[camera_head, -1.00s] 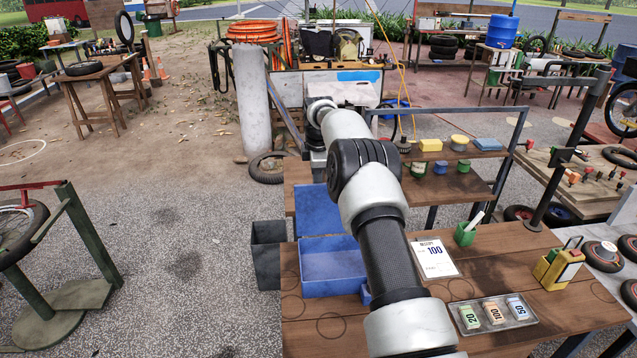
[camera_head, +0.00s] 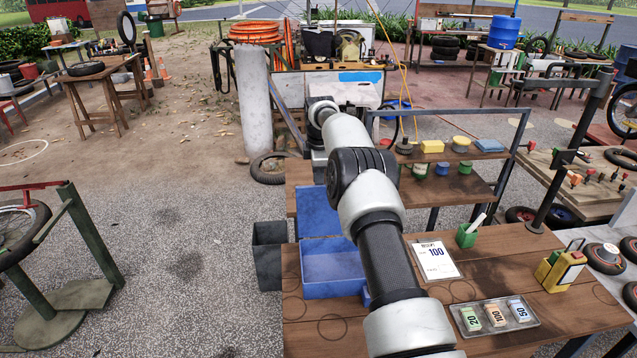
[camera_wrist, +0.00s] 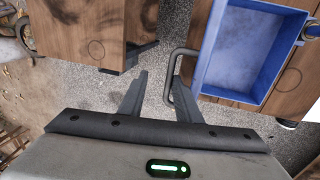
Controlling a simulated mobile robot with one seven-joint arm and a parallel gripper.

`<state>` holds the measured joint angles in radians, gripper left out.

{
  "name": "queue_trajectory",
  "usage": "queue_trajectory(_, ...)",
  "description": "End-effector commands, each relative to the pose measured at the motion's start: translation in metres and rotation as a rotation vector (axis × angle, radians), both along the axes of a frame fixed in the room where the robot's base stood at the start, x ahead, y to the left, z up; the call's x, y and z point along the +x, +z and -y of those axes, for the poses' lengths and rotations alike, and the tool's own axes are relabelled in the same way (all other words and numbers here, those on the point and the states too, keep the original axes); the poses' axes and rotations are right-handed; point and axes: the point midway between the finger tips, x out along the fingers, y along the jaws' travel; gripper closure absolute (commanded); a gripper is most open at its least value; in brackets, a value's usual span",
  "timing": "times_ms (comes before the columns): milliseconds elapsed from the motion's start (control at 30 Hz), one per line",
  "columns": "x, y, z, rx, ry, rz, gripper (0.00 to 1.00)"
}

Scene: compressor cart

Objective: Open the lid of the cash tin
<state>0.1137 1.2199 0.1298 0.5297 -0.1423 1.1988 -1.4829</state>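The blue cash tin (camera_head: 333,288) stands on the wooden table with its inside exposed and looking empty. Its blue lid (camera_head: 318,212) is raised at the back edge and leans away from the opening. In the wrist view the tin (camera_wrist: 238,95) is to the right of my gripper (camera_wrist: 158,85). My two fingers are spread apart with only grey ground seen between them. The right finger is near a grey bent bar (camera_wrist: 180,52) and appears apart from the tin; whether it touches the bar I cannot tell. My gripper is hidden in the head view.
A receipt card (camera_head: 436,261), a money tray (camera_head: 520,322), a green cup (camera_head: 466,236) and a yellow device (camera_head: 560,268) are on the table. A dark bin (camera_head: 268,257) stands left of the tin. A shelf (camera_head: 450,185) stands behind.

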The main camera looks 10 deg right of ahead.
Motion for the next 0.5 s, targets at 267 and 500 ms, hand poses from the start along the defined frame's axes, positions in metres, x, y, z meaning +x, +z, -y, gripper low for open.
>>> queue_trajectory(267,-0.001,-0.010,0.000,0.002,-0.003,-0.004,0.73)
queue_trajectory(500,-0.008,0.035,-0.001,0.001,-0.002,0.006,0.73)
